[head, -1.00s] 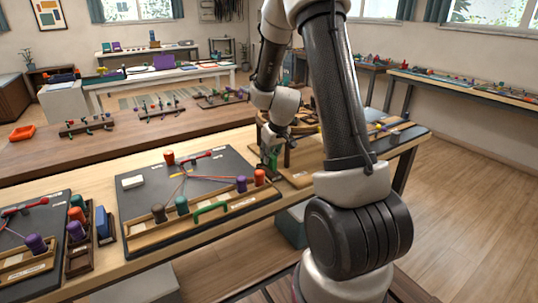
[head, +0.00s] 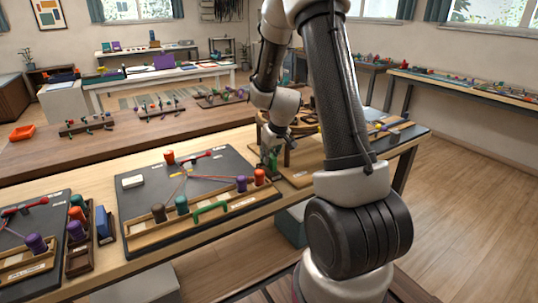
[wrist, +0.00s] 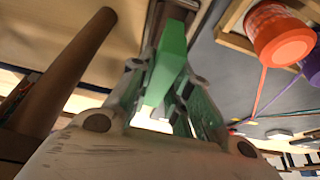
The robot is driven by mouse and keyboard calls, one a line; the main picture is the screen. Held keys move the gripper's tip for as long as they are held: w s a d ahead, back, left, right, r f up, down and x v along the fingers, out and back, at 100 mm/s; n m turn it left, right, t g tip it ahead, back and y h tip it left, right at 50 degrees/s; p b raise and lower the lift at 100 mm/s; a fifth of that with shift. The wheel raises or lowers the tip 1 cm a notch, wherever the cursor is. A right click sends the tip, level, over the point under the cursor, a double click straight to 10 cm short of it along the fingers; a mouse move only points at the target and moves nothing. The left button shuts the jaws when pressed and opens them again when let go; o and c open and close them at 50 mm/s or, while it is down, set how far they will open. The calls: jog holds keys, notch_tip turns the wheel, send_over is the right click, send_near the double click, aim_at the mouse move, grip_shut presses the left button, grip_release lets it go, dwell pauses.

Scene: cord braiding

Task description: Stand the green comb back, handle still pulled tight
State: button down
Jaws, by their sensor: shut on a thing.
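My gripper (head: 271,148) is shut on the green comb (wrist: 168,62), which sits between the fingers in the wrist view. In the head view the green comb (head: 270,160) is a small upright shape at the gripper, just beyond the right end of the dark braiding board (head: 220,168). The comb's lower end and any contact with the table cannot be made out. A red handle (head: 196,157) lies on the board with cords running near it. Coloured cords spread from the board's left part to the bobbins at its front and right.
An orange bobbin (wrist: 280,38) and a purple bobbin (wrist: 313,66) are close on the right in the wrist view. A brown post (wrist: 70,72) stands on the left. A second board (head: 40,215) lies at far left.

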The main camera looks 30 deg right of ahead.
jog(key=shift+f, duration=1.3)
jog(key=c, duration=1.3)
grip_release()
jog(key=shift+o, duration=0.2)
jog(key=shift+r, duration=0.1)
